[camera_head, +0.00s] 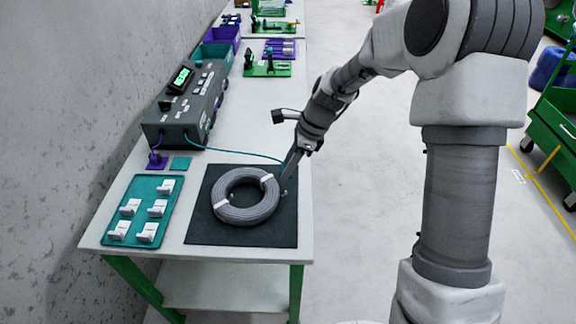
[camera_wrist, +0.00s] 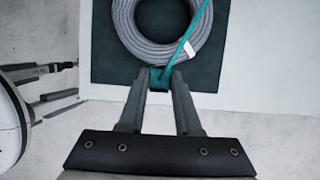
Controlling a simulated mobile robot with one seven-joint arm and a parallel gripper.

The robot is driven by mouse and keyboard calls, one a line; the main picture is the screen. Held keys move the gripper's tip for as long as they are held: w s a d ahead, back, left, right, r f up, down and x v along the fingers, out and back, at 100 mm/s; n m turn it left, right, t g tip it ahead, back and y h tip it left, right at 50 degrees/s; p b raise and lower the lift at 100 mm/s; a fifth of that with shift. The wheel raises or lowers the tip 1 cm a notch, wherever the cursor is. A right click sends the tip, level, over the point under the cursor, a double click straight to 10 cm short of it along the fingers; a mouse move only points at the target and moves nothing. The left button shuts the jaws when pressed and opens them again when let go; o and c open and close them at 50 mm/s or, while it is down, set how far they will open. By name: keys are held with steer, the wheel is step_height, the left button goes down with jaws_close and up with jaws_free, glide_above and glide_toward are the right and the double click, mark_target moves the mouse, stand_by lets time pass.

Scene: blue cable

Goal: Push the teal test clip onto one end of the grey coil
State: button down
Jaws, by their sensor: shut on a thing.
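The grey coil (camera_head: 248,214) lies flat on a dark mat (camera_head: 212,232), with white bands around it; it also shows in the wrist view (camera_wrist: 126,28). My gripper (camera_head: 286,177) is at the coil's right side in the head view, pointing down over the mat. In the wrist view its fingers (camera_wrist: 159,80) are shut on the teal test clip (camera_wrist: 158,77). The clip is just outside the coil's outer edge; I cannot tell whether it touches the coil. A teal lead (camera_wrist: 185,40) runs from the clip across the coil.
A grey tester (camera_head: 187,105) with a lit green display stands at the wall side, its teal lead (camera_head: 235,152) running to my gripper. A teal tray (camera_head: 168,189) with several white pieces lies left of the mat. Bins and green fixtures are farther back.

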steer(key=b, duration=0.4)
glide_above(283, 195)
steer(key=d, duration=0.1)
steer(key=shift+w+d+f, duration=0.1)
steer(key=shift+d+f, duration=0.05)
steer(key=shift+f, duration=2.5)
steer(key=shift+f+p, duration=0.6)
steer(key=shift+f, duration=0.65)
stand_by(1.1)
steer(key=shift+c, duration=1.8)
jaws_free()
steer(key=shift+r, duration=0.15)
steer(key=shift+r+p, duration=3.1)
steer(key=shift+r, duration=0.35)
